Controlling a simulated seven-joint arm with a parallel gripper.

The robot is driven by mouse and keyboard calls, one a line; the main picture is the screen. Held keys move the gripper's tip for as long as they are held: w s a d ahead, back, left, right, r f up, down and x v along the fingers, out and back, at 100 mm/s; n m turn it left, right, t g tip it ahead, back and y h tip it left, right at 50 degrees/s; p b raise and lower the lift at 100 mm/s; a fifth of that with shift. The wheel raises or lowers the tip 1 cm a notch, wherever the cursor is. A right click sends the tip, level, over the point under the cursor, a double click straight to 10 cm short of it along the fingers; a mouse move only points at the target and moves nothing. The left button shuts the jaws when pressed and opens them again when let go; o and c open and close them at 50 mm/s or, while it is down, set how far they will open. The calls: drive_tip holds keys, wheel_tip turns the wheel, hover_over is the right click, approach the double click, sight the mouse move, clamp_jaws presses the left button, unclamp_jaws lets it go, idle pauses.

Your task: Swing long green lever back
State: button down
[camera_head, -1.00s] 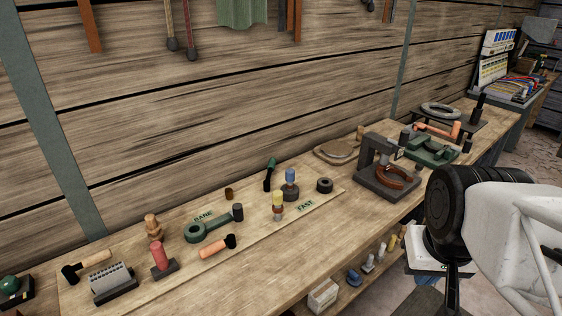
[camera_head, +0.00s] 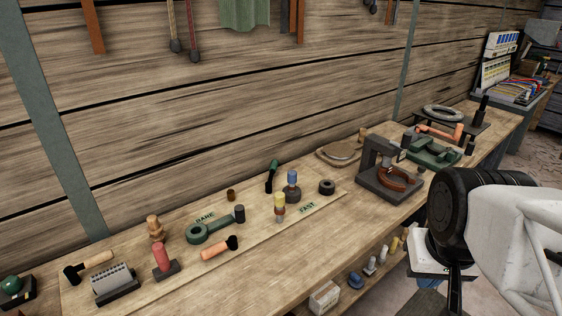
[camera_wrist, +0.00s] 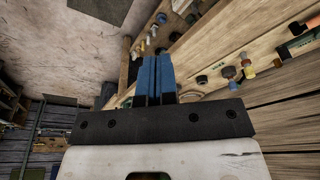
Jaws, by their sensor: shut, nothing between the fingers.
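A long green lever (camera_head: 217,229) lies on the pale board on the bench in the head view. It has a green ring at its left end and a dark knob at its right end, close to the word BARE. A shorter green-and-black lever (camera_head: 271,177) stands tilted farther back on the board. My gripper (camera_wrist: 155,58) shows in the wrist view as two blue fingers, shut with nothing between them. It is apart from the long lever. The gripper's fingertips do not show clearly in the head view.
A dark clamp frame (camera_head: 385,170) with a horseshoe is farther right. The bench front (camera_head: 275,268) has bare room.

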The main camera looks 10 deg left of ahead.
drive_tip(key=c, duration=1.5)
unclamp_jaws()
drive_tip(key=o, duration=0.5)
drive_tip(key=shift+w+a+r, duration=0.1)
drive_tip(key=shift+w+r, duration=0.15)
drive_tip(key=shift+w, duration=0.4)
drive_tip(key=shift+o, duration=1)
drive_tip(key=w+a+r, duration=0.1)
drive_tip(key=w+a, duration=0.1)
drive_tip(key=w, duration=0.7)
drive_tip(key=w+a+r, duration=0.2)
drive_tip(key=w, duration=0.6)
drive_tip(key=shift+w+a+t+y, duration=0.3)
drive_tip(key=shift+w+a, duration=0.05)
drive_tip(key=t+y, duration=0.1)
drive_tip(key=y, duration=0.1)
hover_over(274, 163)
drive_tip(key=s+d, duration=0.2)
drive_tip(key=s, duration=0.1)
wheel_tip(274, 163, down, 20)
drive_tip(key=shift+a+f, duration=0.1)
drive_tip(key=shift+a, duration=0.1)
drive_tip(key=shift+x, duration=3.85)
